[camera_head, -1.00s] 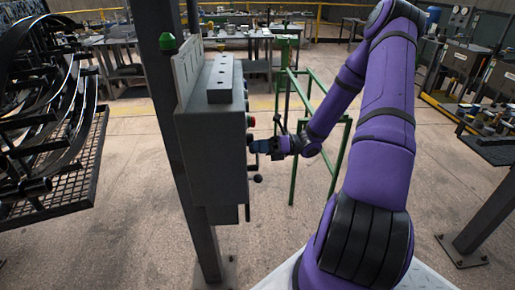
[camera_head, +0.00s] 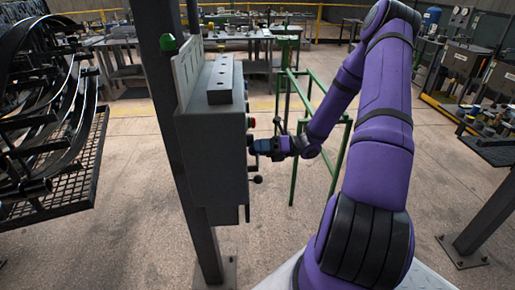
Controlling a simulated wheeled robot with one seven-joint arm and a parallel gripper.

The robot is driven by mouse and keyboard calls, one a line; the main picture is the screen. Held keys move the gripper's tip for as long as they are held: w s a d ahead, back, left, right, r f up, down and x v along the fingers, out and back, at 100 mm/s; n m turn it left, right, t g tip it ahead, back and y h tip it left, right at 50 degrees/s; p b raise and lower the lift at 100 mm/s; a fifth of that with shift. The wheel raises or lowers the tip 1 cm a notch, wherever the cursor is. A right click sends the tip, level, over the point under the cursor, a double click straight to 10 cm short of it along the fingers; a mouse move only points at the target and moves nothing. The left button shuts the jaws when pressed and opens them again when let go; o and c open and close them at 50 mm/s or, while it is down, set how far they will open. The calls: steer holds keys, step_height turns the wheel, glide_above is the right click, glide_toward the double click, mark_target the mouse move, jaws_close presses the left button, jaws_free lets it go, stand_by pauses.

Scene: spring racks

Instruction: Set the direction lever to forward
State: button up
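A grey control box (camera_head: 212,150) is mounted on a dark post, and its front face points right, seen almost edge-on. A lever with a round black knob (camera_head: 257,180) sticks out low on that face. A red button (camera_head: 252,122) sits higher up. My gripper (camera_head: 256,146) is at the front face, above the black knob and below the red button. Its fingers are small and partly merged with the dark parts on the panel. I cannot tell whether it touches or holds anything. The lever's markings are hidden from this angle.
A green metal frame (camera_head: 292,150) stands behind my gripper. A black rack with curved springs (camera_head: 50,130) is at the left. A dark post foot (camera_head: 462,250) is at the lower right. The floor around the box is mostly clear.

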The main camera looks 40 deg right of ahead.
steer(key=v, duration=1)
steer(key=shift+s+d, duration=0.15)
steer(key=shift+d, duration=0.2)
